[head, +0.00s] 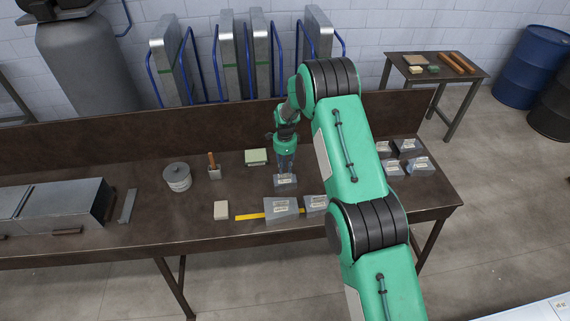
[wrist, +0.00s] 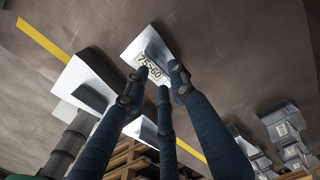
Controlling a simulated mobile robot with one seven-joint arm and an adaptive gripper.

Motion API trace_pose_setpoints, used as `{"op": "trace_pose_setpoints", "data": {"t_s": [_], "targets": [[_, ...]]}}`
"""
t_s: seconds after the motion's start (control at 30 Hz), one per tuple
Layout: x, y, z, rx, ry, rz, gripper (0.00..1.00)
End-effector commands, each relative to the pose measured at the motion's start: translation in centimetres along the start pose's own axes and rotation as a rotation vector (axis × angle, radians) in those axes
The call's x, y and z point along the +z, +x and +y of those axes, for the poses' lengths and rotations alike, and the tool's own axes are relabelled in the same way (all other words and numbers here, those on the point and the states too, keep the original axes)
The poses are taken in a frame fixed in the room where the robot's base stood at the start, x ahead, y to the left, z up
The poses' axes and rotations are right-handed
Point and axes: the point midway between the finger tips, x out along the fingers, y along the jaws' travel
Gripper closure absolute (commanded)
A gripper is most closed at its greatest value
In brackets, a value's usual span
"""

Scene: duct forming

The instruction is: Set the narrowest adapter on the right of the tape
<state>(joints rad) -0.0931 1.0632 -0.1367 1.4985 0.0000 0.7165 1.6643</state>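A small grey adapter (head: 285,182) with a white label is directly below my gripper (head: 285,171). In the wrist view, this adapter (wrist: 150,45) has a label reading something like 75-60, and my three fingers (wrist: 162,82) converge around it, their tips at or near its edges. I cannot tell whether they grip it. The yellow tape (head: 249,217) lies in front on the bench. Two adapters stand along it, one larger (head: 281,209) and another (head: 316,204) to its right, partly behind my arm. More adapters (head: 420,165) stand in a group at the bench's right end.
On the brown bench (head: 140,220) are a pale block (head: 221,210), a round tin (head: 177,176), a wooden-handled tool (head: 213,170) and a green pad (head: 256,157). Sheet-metal boxes (head: 65,203) fill the left end. My arm hides part of the bench's right side.

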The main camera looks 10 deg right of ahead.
Motion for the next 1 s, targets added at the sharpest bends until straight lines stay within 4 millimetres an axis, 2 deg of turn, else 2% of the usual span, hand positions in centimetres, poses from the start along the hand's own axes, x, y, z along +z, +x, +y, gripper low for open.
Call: {"op": "trace_pose_setpoints", "data": {"t_s": [0.13, 0.33, 0.8, 0.93, 1.0], "targets": [[0.0, 2.3, 0.0, 0.001, 0.000, 0.000, 0.75], [0.0, 4.2, 0.0, 0.001, 0.000, 0.000, 0.75], [0.0, 4.7, -0.1, 0.000, 0.000, 0.000, 0.75], [0.0, 4.7, 0.0, 0.000, 0.000, 0.000, 0.99], [0.0, 4.7, 0.0, 0.000, 0.000, 0.000, 1.00]]}}
